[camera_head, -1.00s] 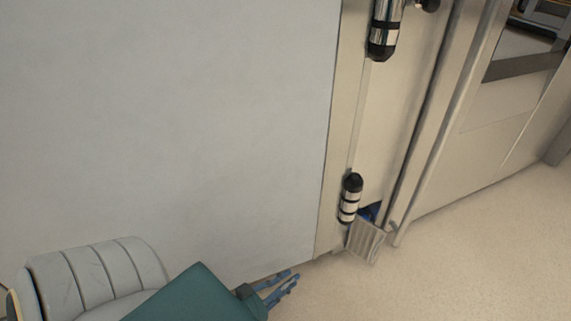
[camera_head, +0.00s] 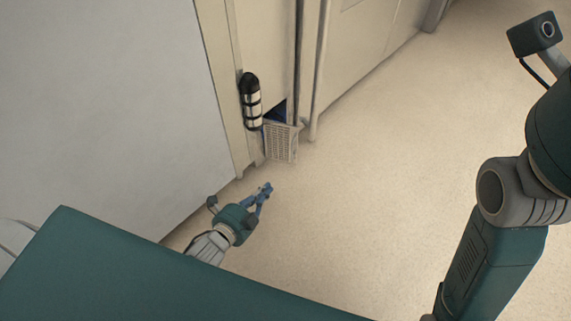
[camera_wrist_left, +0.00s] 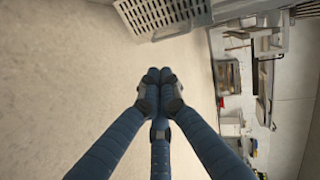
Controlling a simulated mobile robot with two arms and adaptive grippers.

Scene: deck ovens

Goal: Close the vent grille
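The vent grille (camera_head: 281,142) is a small beige slotted panel low on the oven front. It hangs tilted outward, and a dark blue opening (camera_head: 279,112) shows above and behind it. My left gripper (camera_head: 265,188) is in front of and below the grille, near the floor and apart from it. In the left wrist view the grille (camera_wrist_left: 160,14) is at the top, beyond the fingertips (camera_wrist_left: 159,75). The fingers are drawn together with nothing between them. My right arm is at the right of the head view; its gripper is not shown.
A black-banded metal cylinder (camera_head: 251,101) is mounted just left of the grille. A vertical pipe (camera_head: 319,75) stands to its right. A large pale wall panel (camera_head: 110,95) is at the left. The floor (camera_head: 400,190) in front and right is clear.

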